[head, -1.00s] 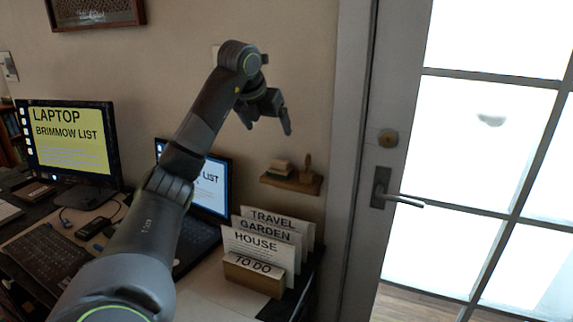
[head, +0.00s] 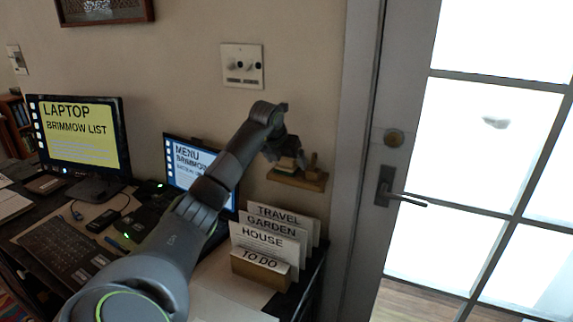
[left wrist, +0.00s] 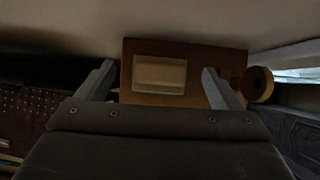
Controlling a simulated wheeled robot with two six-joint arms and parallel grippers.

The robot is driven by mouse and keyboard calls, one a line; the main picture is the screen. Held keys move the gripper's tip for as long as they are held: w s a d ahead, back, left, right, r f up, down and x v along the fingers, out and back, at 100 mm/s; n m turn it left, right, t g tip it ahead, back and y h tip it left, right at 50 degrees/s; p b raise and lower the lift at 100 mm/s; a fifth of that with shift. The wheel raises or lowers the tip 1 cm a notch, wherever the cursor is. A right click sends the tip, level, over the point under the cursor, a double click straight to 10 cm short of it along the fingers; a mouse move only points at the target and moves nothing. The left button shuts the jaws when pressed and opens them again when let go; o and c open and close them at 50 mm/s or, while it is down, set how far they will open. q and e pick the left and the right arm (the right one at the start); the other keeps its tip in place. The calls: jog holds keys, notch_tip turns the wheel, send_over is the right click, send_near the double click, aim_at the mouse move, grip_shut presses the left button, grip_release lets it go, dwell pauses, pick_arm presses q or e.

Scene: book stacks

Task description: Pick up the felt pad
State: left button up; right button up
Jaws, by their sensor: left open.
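What looks like the felt pad (head: 287,163), a small flat tan-and-green block, lies on a small wooden wall shelf (head: 312,185). In the left wrist view the pad (left wrist: 159,74) is a pale brown rectangle on the shelf (left wrist: 215,58). My left gripper (head: 293,158) is just above the shelf at the pad, partly covering it in the head view. In the left wrist view its open fingers (left wrist: 159,86) stand apart, one on each side of the pad, with nothing held. Whether they touch it cannot be told. My right gripper is not in view.
A wooden stamp-like thing (head: 312,166) stands on the shelf's right end, close to the fingers; it also shows in the left wrist view (left wrist: 259,84). Below is a card holder (head: 260,270). A laptop (head: 190,160) is left, a door (head: 375,150) right.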

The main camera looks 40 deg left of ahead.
pick_arm(q)
jog(key=shift+x, duration=0.85)
jog(key=shift+c, duration=0.2)
jog(key=c, duration=1.1)
notch_tip(320, 180, up, 10)
jog(key=shift+r+b, duration=0.1)
jog(key=shift+b, duration=0.5)
jog(key=o, duration=0.5)
jog(key=c, duration=0.3)
jog(key=shift+r, duration=0.2)
jog(key=shift+c, duration=0.2)
